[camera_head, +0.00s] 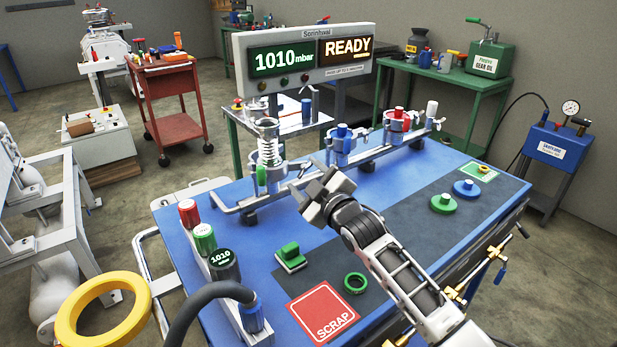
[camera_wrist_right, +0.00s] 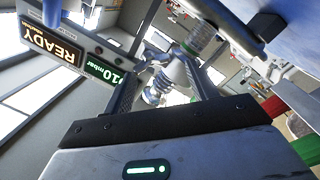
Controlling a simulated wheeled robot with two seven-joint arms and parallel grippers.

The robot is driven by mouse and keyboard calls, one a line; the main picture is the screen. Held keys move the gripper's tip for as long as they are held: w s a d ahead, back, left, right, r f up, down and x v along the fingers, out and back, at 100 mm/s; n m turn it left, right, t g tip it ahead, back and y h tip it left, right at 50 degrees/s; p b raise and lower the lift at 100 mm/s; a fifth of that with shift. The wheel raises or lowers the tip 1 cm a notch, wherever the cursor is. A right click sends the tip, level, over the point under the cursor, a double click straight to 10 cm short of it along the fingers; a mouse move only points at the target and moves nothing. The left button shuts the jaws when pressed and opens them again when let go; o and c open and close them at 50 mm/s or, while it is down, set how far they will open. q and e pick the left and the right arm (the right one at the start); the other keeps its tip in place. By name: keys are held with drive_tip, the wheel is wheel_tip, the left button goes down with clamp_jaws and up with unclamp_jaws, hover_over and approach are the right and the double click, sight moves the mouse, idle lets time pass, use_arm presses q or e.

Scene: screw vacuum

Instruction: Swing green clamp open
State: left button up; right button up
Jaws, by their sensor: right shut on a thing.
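A green clamp part (camera_head: 261,176) shows at the foot of the glass-and-spring column (camera_head: 268,145) at the left end of the silver rail. My right gripper (camera_head: 308,183) is just right of this column, above the blue table. In the right wrist view, a silver fitting (camera_wrist_right: 160,84) lies between the fingers of my right gripper (camera_wrist_right: 165,92), and the gripper is shut on it. A green band (camera_wrist_right: 188,48) shows just beyond the fitting. Whether the fitting belongs to the green clamp is hard to tell. My left gripper is not in view.
A display panel (camera_head: 303,56) reading 1010 mbar and READY stands behind the rail. Blue and red fittings sit along the rail to the right. A green block (camera_head: 290,256), a green ring (camera_head: 355,283) and a red SCRAP square (camera_head: 323,312) lie in front.

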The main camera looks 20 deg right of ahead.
drive_tip(key=shift+s+f, duration=0.1)
drive_tip(key=shift+f, duration=0.25)
drive_tip(key=s+d, duration=0.1)
drive_tip(key=s, duration=1.4)
drive_tip(key=shift+s+d+r+b, duration=0.25)
drive_tip(key=shift+s+d+b, duration=0.1)
drive_tip(key=shift+d+b, duration=0.1)
